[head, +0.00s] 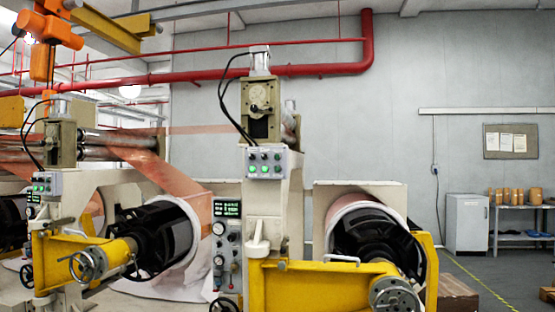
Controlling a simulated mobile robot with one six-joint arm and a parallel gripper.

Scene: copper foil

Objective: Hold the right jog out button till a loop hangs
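The right button box (273,163) is a pale panel on the cream column in the middle, with two rows of small buttons, several of them green. Their labels are too small to read, so I cannot tell which is jog out. Right of and below it, the right foil roll (346,207) sits on a black core; no hanging loop shows at it. The left foil roll (200,207) has copper foil (150,163) running up over steel rollers at the left. A similar left button box (47,183) is at the far left. My gripper is not in view.
A dial-and-display panel (227,250) stands below the right box. Yellow arms (295,285) with handwheels (393,294) jut out in front. An orange hoist (45,30) hangs upper left.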

